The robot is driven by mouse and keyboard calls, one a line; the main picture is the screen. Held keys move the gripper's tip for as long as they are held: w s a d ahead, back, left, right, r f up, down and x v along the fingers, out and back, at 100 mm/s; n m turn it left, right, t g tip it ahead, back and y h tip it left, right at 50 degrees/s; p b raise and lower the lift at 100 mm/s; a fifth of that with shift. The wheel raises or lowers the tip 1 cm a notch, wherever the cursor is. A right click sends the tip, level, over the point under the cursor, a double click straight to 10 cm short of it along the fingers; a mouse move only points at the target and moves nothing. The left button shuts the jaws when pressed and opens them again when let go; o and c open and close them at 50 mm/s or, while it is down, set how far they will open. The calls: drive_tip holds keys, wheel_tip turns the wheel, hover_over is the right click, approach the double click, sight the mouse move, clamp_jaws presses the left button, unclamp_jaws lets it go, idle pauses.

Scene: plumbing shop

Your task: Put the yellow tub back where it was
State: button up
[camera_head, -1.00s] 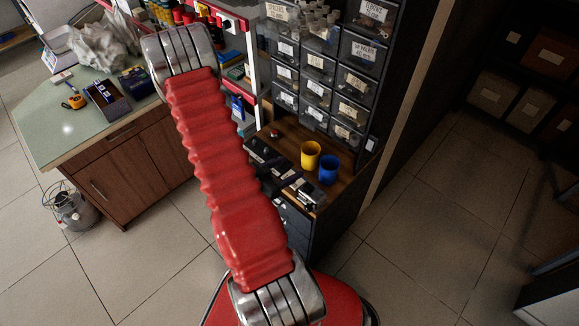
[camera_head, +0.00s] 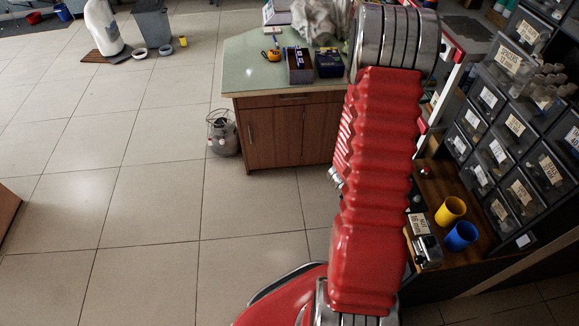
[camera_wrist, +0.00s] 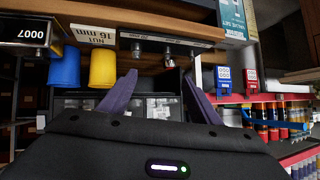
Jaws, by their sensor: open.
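A yellow tub (camera_head: 450,211) stands upright on the wooden counter (camera_head: 436,188) beside a blue tub (camera_head: 461,236), in front of the drawer cabinet. In the wrist view, which is upside down, the yellow tub (camera_wrist: 103,68) and the blue tub (camera_wrist: 65,67) show at the left. My gripper (camera_wrist: 160,97) is open, with nothing seen between its two purple fingers. The yellow tub is outside them, left of the left finger in that picture. In the head view my red arm hides the gripper.
Labelled drawers (camera_head: 520,190) rise behind the tubs. A green-topped bench (camera_head: 245,60) with boxes and a tape measure stands left of my arm. A metal can (camera_head: 222,135) is beside it. A small yellow thing (camera_head: 183,41) is on the far floor. The left floor is mostly clear.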

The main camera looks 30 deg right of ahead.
drive_tip(key=w+a+r+n+t+y, duration=0.1)
drive_tip(key=w+a+r+t, duration=0.1)
drive_tip(key=w, duration=0.3)
drive_tip(key=w+a+r+n+t+y, duration=0.1)
drive_tip(key=w+a+r+t, duration=0.15)
drive_tip(key=w, duration=0.25)
drive_tip(key=w+a+r+n+t+y, duration=0.2)
drive_tip(key=w+a+r+n+y, duration=0.15)
drive_tip(key=w+a+r, duration=0.5)
drive_tip(key=w+a+r+n+t+y, duration=0.25)
drive_tip(key=a+r+n, duration=0.2)
drive_tip(key=a, duration=0.65)
drive_tip(key=s+a+r+n+y, duration=0.2)
drive_tip(key=a+r+n, duration=0.15)
drive_tip(key=a, duration=0.35)
drive_tip(key=s+a+r+n+y, duration=0.1)
drive_tip(key=s+a+r+n, duration=0.15)
drive_tip(key=a+r, duration=0.3)
drive_tip(key=s+a+r+n+g, duration=0.1)
drive_tip(key=s+a+r+n, duration=0.1)
drive_tip(key=s, duration=0.5)
drive_tip(key=s+a+r+n+g, duration=0.1)
drive_tip(key=s+a+r+n, duration=0.1)
drive_tip(key=s, duration=0.5)
drive_tip(key=shift+a+r+n, duration=0.25)
drive_tip(key=shift+a+n, duration=0.25)
drive_tip(key=shift+a, duration=0.35)
drive_tip(key=shift+c, duration=0.4)
